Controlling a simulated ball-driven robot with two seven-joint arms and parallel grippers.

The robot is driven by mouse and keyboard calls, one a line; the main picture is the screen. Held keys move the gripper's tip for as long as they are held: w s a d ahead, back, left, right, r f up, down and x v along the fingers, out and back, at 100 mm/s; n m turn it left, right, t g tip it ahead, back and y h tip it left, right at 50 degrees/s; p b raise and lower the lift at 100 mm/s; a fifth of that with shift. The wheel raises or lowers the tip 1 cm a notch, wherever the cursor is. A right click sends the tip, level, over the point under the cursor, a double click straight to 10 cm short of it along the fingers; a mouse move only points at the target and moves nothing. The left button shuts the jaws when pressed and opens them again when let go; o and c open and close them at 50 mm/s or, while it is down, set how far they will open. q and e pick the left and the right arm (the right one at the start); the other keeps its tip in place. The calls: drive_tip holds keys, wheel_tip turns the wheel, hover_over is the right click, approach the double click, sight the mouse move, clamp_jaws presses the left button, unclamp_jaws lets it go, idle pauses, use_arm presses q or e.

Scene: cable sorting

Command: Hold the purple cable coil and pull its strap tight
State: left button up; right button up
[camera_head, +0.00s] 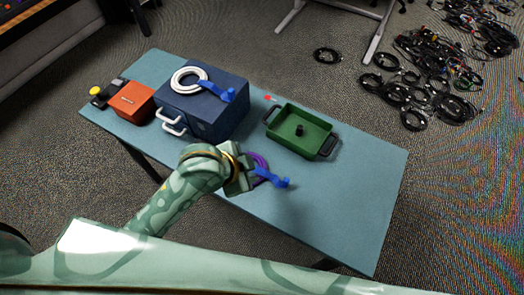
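The purple cable coil (261,161) is on the blue-green table at the table's middle front. Its blue strap (272,178) sticks out to the right. The gripper on the arm coming in from the left, my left gripper (243,181), is right against the coil's left side and covers much of it. Its fingertips are hidden, so I cannot tell whether they are closed on the coil. My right gripper is not in view.
A dark blue case (207,118) stands behind, with a white coil (187,77) with a blue strap on top. An orange box (132,100) is left of it. A green tray (293,124) with a small dark item is to the right. The table's right end (360,200) is clear.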

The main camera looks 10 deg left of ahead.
sight(285, 179)
use_arm(q)
drive_tip(key=w+d+m+g+h, duration=0.1)
drive_tip(key=w+d+m+g, duration=0.3)
drive_tip(key=w+m+g, duration=0.15)
drive_tip(key=b+x, duration=0.3)
drive_tip(key=x, duration=0.5)
drive_tip(key=b+x, duration=0.4)
drive_tip(key=x, duration=0.4)
drive_tip(key=shift+s+a+f, duration=0.1)
drive_tip(key=shift+s+f, duration=0.15)
clamp_jaws()
unclamp_jaws()
drive_tip(key=shift+r, duration=0.1)
